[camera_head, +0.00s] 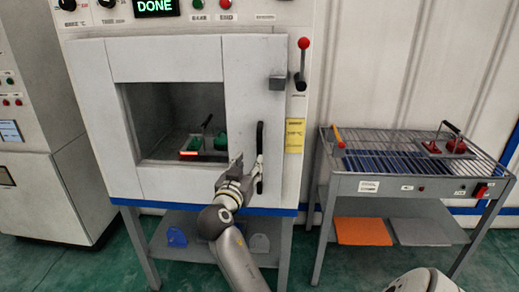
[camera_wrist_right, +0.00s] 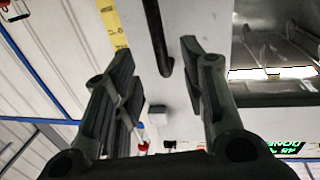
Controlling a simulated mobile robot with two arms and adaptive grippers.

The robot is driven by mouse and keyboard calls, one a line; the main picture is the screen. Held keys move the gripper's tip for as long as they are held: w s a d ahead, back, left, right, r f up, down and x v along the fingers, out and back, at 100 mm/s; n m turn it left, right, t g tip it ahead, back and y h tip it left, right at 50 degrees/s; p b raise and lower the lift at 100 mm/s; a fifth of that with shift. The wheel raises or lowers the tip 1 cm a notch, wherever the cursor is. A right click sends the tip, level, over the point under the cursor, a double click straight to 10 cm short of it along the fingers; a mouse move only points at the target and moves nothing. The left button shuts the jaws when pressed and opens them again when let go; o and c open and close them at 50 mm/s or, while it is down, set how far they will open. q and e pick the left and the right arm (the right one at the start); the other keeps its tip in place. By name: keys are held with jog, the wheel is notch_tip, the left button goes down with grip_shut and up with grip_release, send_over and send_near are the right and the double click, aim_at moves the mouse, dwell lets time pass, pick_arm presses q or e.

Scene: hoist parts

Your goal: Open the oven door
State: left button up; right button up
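The oven (camera_head: 85,120) is a white cabinet with a green "DONE" display (camera_head: 156,7). Its white door (camera_head: 166,60) looks shut. A window in the door shows a tray (camera_head: 190,156) with green items and a glowing orange strip inside. A black vertical door handle (camera_head: 260,140) is on the door's right side; it also shows in the right wrist view (camera_wrist_right: 156,35). My right gripper (camera_head: 247,167) is open at the handle's lower part. In the wrist view the handle's end appears between the open fingers (camera_wrist_right: 155,60), with gaps on both sides. My left gripper is not in view.
A red-knobbed lever (camera_head: 302,65) and a grey block (camera_head: 278,83) are at the door's upper right. A yellow label (camera_head: 294,136) is beside the handle. A wire-topped cart (camera_head: 385,190) stands to the right. Green floor (camera_head: 345,270) is free between the oven stand and cart.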

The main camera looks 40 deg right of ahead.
aim_at(258, 148)
jog(key=p+x, duration=0.1)
jog(key=x, duration=0.2)
jog(key=p+x, duration=0.1)
jog(key=x, duration=0.2)
jog(key=p+x, duration=0.1)
jog(key=x, duration=0.2)
jog(key=shift+d+r, duration=0.3)
jog(key=shift+w+d+f+p, duration=0.15)
jog(key=shift+w+d+p, duration=0.15)
jog(key=shift+d, duration=0.3)
grip_shut()
